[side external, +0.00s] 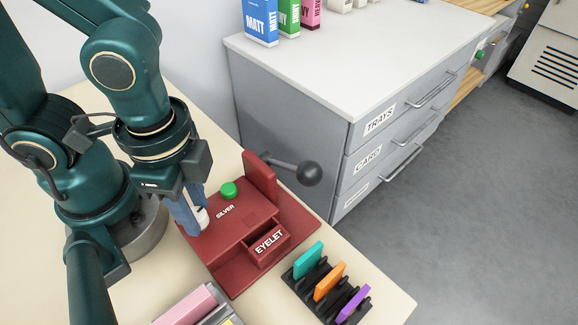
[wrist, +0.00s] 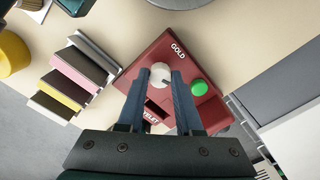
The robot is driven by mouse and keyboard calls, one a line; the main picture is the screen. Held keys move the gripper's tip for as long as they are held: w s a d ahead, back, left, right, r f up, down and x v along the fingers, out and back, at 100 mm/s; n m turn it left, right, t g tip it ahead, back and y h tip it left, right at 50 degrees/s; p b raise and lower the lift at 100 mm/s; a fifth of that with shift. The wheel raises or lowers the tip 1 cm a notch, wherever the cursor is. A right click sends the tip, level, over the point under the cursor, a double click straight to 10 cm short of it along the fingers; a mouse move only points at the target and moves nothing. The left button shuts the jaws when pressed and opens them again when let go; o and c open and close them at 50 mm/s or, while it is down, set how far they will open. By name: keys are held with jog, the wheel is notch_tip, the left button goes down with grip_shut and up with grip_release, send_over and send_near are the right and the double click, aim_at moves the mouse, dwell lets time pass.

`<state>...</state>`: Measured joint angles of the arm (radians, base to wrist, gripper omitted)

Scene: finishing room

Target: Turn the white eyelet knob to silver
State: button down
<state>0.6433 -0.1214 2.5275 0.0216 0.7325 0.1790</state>
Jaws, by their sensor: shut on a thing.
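The white knob (side external: 203,219) stands on top of the red eyelet machine (side external: 235,240), to the left of the printed word SILVER. My gripper (side external: 192,216) points down at the knob, with its blue fingers shut on it. In the wrist view the knob (wrist: 160,72) sits between the two fingertips (wrist: 162,78). A small dark mark shows on it towards the lower right, but I cannot tell its setting surely. The word GOLD is printed on the machine above and right of the knob there. The SILVER label is hidden in that view.
A green button (side external: 229,189) and a lever with a dark ball (side external: 309,173) are on the machine. A rack (side external: 330,292) of coloured cards stands in front right; a pink block (side external: 186,305) lies front left. A grey drawer cabinet (side external: 300,110) stands behind.

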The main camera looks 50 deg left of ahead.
aim_at(196, 214)
jog(key=shift+m, duration=1.6)
jog(key=c, duration=0.6)
grip_release()
jog(key=shift+r, duration=0.1)
jog(key=shift+r, duration=2.45)
